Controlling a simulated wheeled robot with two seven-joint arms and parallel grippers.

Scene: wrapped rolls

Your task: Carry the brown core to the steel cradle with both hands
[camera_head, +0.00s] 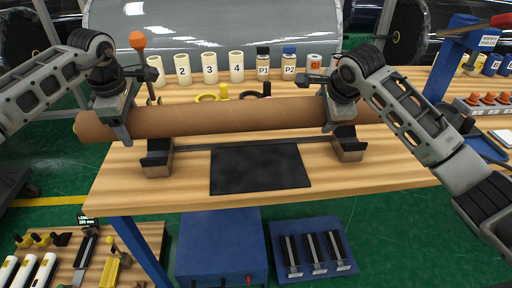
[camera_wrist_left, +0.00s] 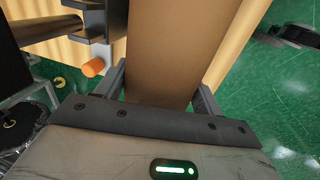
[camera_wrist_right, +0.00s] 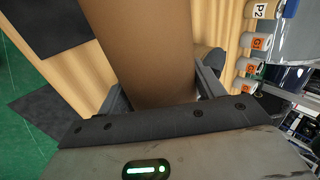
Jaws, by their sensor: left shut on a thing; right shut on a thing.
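The long brown core (camera_head: 230,118) lies level across the head view, above the wooden table. My left gripper (camera_head: 122,124) is shut on it near its left end; the left wrist view shows the core (camera_wrist_left: 165,50) between both fingers (camera_wrist_left: 160,88). My right gripper (camera_head: 338,118) is shut on it toward its right end; the right wrist view shows the core (camera_wrist_right: 140,45) between both fingers (camera_wrist_right: 160,90). The steel cradle has a left support (camera_head: 158,163) and a right support (camera_head: 348,150), joined by a thin bar. The core shows just above both supports; I cannot tell whether it touches them.
A black mat (camera_head: 260,169) lies in front of the cradle bar. White numbered cylinders (camera_head: 209,68) and labelled bottles (camera_head: 263,62) stand behind the core. A yellow ring (camera_head: 207,98) lies near them. A blue stand (camera_head: 455,50) is at the right. The table's front edge is clear.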

